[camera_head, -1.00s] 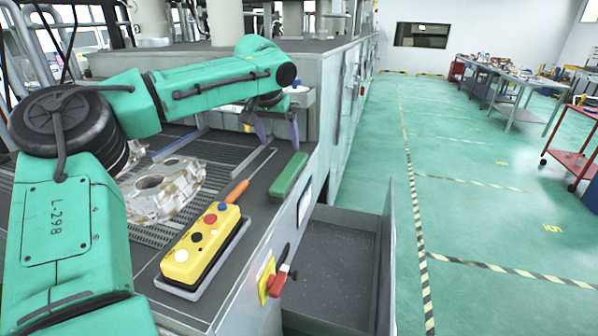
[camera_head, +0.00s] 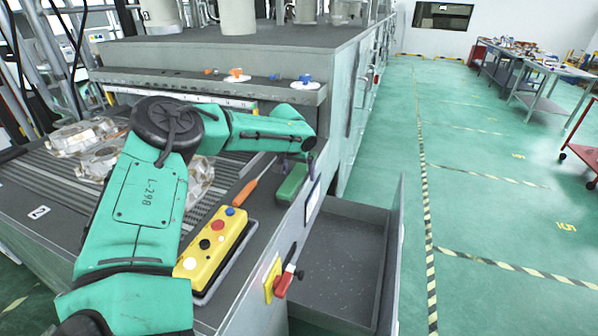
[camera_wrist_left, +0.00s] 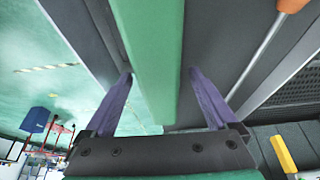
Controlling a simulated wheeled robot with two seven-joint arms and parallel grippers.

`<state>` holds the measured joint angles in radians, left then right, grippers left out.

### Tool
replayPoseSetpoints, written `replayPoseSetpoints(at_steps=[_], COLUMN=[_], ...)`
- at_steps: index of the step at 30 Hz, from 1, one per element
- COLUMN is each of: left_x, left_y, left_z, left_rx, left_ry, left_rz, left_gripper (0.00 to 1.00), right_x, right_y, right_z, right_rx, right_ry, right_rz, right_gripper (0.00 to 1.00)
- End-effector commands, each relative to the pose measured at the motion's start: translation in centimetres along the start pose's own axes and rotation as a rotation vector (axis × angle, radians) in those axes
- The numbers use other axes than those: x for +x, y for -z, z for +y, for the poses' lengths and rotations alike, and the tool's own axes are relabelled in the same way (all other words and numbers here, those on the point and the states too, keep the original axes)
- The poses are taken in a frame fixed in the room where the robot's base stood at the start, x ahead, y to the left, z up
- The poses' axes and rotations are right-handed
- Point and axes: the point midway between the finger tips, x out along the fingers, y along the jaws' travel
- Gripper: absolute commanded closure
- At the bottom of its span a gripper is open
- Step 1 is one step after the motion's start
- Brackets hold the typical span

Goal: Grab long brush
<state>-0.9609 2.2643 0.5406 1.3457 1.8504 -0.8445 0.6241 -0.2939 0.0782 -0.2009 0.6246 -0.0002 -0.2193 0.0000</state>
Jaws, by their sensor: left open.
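The long green brush (camera_head: 292,184) lies on the dark ledge at the right edge of the machine bench. In the left wrist view its green back (camera_wrist_left: 152,50) runs between my two purple fingers. My left gripper (camera_head: 299,163) is at the far end of the brush, pointing down. In the left wrist view the gripper (camera_wrist_left: 160,76) is open, with a finger on each side of the brush and visible gaps. The brush's underside is hidden, and my arm partly covers its far end in the head view. My right gripper is out of view.
An orange-handled tool (camera_head: 246,191) lies left of the brush. A yellow button box (camera_head: 212,243) sits nearer, and a red-handled switch (camera_head: 285,282) projects from the bench side. An open grey drawer (camera_head: 340,262) is below right.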

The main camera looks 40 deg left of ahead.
Motion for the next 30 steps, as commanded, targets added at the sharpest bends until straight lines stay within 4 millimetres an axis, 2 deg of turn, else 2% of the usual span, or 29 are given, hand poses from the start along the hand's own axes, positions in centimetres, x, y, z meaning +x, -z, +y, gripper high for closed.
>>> replayPoseSetpoints(at_steps=[4,5,9,12,21,23,30], left_x=[0.0,0.0,0.0,0.0,-0.6,-1.5,-7.2], left_y=[0.0,0.0,0.0,0.0,0.4,0.8,3.1], left_z=[0.0,0.0,0.0,0.0,0.0,0.1,0.0], left_rx=[0.0,-0.001,-0.001,-0.001,-0.002,-0.004,-0.003], left_ry=[-0.001,-0.001,-0.001,-0.001,-0.002,-0.003,-0.003], left_rz=[0.002,0.001,0.001,0.001,0.005,0.007,0.006], left_gripper=[0.09,0.13,0.66,1.0,1.0,1.0,1.0], right_x=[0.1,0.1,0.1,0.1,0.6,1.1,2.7], right_y=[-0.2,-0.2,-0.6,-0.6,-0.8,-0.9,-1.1], right_z=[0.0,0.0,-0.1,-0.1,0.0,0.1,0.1], right_rx=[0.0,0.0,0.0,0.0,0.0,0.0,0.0], right_ry=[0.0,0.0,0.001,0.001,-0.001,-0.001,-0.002], right_rz=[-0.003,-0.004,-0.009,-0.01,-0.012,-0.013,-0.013], right_gripper=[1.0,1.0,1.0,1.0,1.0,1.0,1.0])
